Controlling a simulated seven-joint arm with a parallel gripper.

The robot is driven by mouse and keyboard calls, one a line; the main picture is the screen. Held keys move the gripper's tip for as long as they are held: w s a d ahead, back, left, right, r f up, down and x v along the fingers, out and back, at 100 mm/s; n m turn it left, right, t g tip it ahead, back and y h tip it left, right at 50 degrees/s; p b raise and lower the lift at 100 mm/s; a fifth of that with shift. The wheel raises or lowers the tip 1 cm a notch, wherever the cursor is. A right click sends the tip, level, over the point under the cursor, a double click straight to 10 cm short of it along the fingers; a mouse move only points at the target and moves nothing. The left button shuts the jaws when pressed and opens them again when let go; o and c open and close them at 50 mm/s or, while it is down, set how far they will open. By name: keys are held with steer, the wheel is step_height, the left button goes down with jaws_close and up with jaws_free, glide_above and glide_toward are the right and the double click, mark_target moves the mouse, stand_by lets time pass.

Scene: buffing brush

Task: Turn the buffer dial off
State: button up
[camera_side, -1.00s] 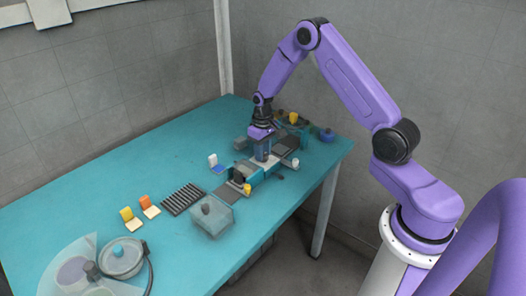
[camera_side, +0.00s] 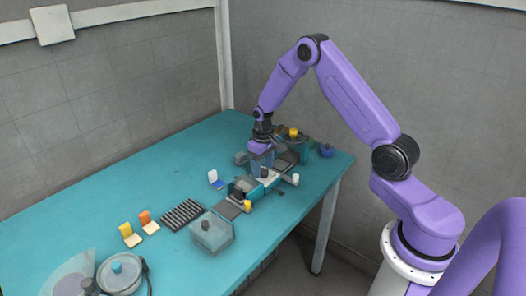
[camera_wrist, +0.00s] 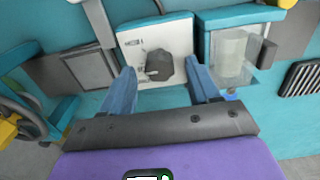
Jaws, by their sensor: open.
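The dial is a dark, faceted knob (camera_wrist: 160,68) on a white panel (camera_wrist: 136,42) with small dark markings. It shows between my fingers in the wrist view. In the side view a small dark knob (camera_side: 264,173) shows under my gripper, on the teal and white machine. My gripper (camera_wrist: 161,68) is open, with one bluish finger on each side of the knob in the picture. I cannot tell whether the fingers touch the knob. In the side view my gripper (camera_side: 262,160) points down over the machine.
A clear box (camera_wrist: 235,55) stands right of the dial in the wrist view. A translucent teal box (camera_side: 211,231), a black ribbed rack (camera_side: 183,215) and yellow and orange pieces (camera_side: 145,217) lie on the teal table (camera_side: 110,195). The table's back left is bare.

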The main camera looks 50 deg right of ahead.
mark_target(263, 170)
step_height(263, 170, up, 17)
stand_by(0.4)
steer(key=s+a+r+n, duration=0.3)
steer(key=s+a+n, duration=0.3)
steer(key=s+a, duration=1)
steer(key=s+n, duration=0.6)
steer(key=s, duration=1.3)
steer(key=shift+s+a+f+n, duration=0.15)
steer(key=shift+a+f+n, duration=0.15)
steer(key=shift+a+f, duration=0.1)
